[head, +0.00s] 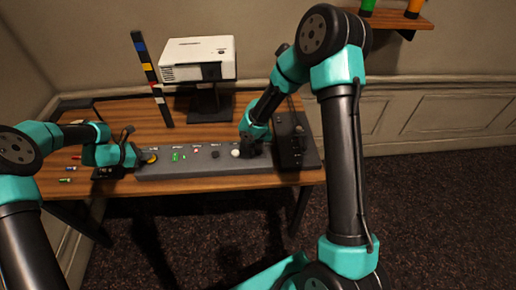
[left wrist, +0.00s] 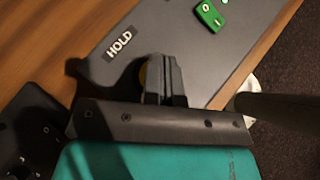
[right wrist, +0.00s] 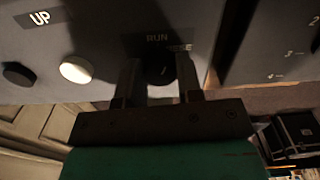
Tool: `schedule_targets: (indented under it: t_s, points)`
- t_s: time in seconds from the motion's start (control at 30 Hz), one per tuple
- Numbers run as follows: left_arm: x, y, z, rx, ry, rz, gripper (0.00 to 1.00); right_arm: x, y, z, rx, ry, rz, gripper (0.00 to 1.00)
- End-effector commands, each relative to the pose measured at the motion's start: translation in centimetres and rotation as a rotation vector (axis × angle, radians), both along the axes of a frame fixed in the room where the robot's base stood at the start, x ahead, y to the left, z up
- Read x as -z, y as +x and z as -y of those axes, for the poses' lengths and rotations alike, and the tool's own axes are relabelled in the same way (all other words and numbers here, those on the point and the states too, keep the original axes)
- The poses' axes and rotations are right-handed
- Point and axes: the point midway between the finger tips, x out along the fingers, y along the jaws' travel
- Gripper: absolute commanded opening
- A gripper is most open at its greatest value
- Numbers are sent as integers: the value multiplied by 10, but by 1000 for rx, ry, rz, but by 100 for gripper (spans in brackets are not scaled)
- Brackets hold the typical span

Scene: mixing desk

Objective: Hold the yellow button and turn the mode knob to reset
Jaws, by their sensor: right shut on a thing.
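The grey mixing desk panel (head: 205,163) lies along the table's front edge. The yellow button (head: 151,156) is at its left end, and only a sliver of it (left wrist: 142,75) shows in the left wrist view, beside the HOLD label. My left gripper (head: 141,157) has its fingers together over the button, hiding most of it; I cannot tell how far it is pressed. The black mode knob (right wrist: 158,70) sits between the fingers of my right gripper (right wrist: 158,78), which is shut on it. A RUN label shows just above it; another label is partly hidden by a finger.
A white round knob (right wrist: 76,69) is beside the right gripper, with a black knob (right wrist: 19,75) further along. A green switch (left wrist: 210,15) is on the panel. A dark box (head: 290,140) stands right of the panel, and a white projector (head: 198,59) behind it.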

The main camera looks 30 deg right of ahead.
Motion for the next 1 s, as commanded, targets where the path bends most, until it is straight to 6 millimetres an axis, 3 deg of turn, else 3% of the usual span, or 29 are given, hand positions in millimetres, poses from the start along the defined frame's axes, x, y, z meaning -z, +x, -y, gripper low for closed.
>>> schedule_targets:
  t_s: [0.27,0.6,1.0]
  points:
    - [1,0,0,1,0,-1,0,0,0,0,6,0,1,18]
    - [1,0,0,-1,1,-1,0,0,0,0,208,0,1,18]
    - [1,0,0,0,0,0,0,0,0,0,251,0,1,18]
